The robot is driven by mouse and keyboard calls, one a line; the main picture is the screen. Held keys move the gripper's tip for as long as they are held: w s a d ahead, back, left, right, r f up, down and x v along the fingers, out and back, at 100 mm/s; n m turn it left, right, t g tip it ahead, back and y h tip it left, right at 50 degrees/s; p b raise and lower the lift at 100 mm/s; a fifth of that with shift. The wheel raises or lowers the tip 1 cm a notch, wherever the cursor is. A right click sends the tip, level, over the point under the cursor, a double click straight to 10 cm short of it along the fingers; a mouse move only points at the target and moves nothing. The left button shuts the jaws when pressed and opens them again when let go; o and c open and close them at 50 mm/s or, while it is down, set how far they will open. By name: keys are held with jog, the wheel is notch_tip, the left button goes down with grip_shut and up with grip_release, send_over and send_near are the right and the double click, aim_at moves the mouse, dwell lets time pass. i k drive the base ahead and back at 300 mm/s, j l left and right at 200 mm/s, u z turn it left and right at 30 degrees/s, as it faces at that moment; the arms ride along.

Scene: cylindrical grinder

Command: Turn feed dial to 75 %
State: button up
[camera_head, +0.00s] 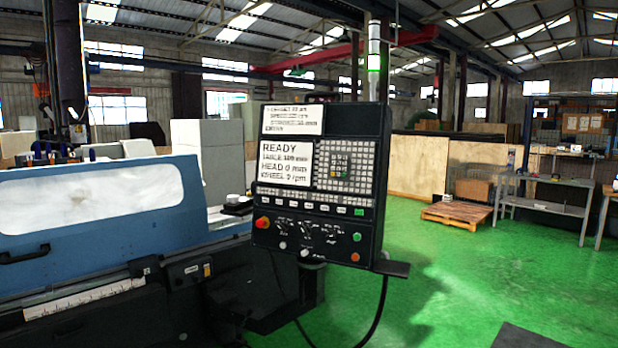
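The grinder's control panel (316,185) stands upright on an arm in the middle of the view. Its screen (285,163) reads READY, with table, head and wheel lines. Below the screen is a row of small buttons, then several dials (307,233) with white markings. A red knob (262,223) is at the panel's left. Small white knobs (304,253) sit along the lower edge. The dials are too small to tell which is the feed dial or where it points. My gripper is not in view.
The blue grinder body (110,210) with a windowed door fills the left. A small shelf (391,268) juts out at the panel's lower right. Green floor (450,290) is open to the right. A wooden pallet (456,214) and a metal table (545,205) stand farther back.

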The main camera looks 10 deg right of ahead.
aim_at(331, 234)
jog(key=i+l, duration=0.2)
jog(key=i, duration=0.15)
jog(key=i+l+z, duration=0.15)
jog(key=i, duration=0.25)
jog(key=i+l, duration=0.25)
jog(key=i, duration=0.15)
